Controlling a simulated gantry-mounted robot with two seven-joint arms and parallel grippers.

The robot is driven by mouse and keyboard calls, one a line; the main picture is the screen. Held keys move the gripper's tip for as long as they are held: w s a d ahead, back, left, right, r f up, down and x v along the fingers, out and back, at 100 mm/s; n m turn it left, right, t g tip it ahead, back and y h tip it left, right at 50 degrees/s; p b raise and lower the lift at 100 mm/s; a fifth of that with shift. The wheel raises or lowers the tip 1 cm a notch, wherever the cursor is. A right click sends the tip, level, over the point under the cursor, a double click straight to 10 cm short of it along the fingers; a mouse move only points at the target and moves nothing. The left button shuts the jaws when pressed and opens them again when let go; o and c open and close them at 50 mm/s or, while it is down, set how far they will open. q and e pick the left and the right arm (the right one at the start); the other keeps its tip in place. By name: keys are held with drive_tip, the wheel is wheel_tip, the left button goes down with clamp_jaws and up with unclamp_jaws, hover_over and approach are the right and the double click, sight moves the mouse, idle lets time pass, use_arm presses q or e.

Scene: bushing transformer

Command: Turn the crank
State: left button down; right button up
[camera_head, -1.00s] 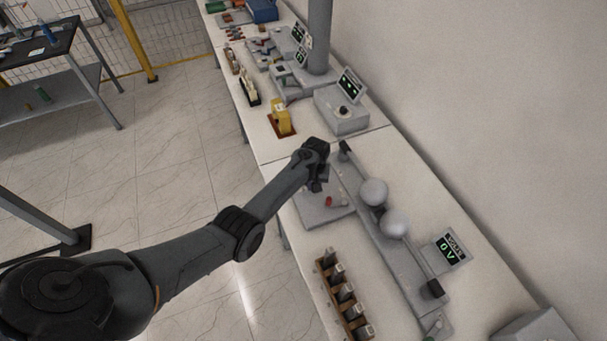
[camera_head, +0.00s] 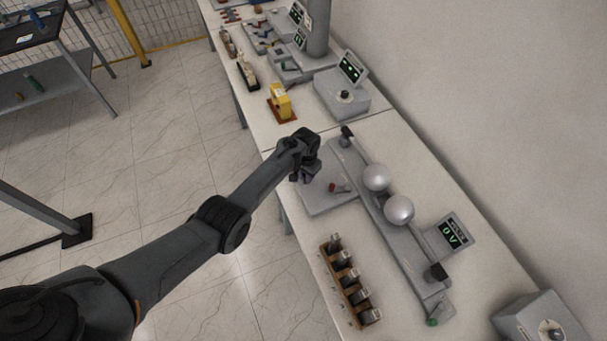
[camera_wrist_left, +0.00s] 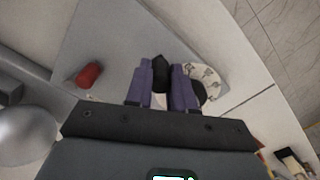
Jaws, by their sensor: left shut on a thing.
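My left gripper (camera_head: 303,176) is low over the left part of a grey base plate (camera_head: 322,200), left of a red knob (camera_head: 333,188). In the left wrist view its purple fingers (camera_wrist_left: 165,84) are shut on the crank's dark handle (camera_wrist_left: 160,66), seen between the fingertips. A white disc with dark marks (camera_wrist_left: 208,76) lies just beyond the fingers and is partly hidden by them. The red knob also shows in the wrist view (camera_wrist_left: 88,75), apart from the fingers. In the head view the gripper hides the crank. My right gripper is not in view.
Two metal spheres (camera_head: 388,194) stand on a long grey rail right of the gripper. A meter (camera_head: 452,236) reads 0 V. A wooden rack of dark blocks (camera_head: 348,280) is at the front; a yellow device (camera_head: 280,102) stands behind. The wall bounds the right side.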

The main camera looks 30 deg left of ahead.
use_arm(q)
drive_tip(key=c, duration=1)
unclamp_jaws()
drive_tip(key=shift+o, duration=0.2)
drive_tip(key=shift+r, duration=0.1)
drive_tip(key=shift+r, duration=0.25)
wheel_tip(320, 180, up, 9)
drive_tip(key=shift+f+p, duration=0.2)
drive_tip(key=shift+p, duration=0.45)
drive_tip(key=shift+r, duration=0.75)
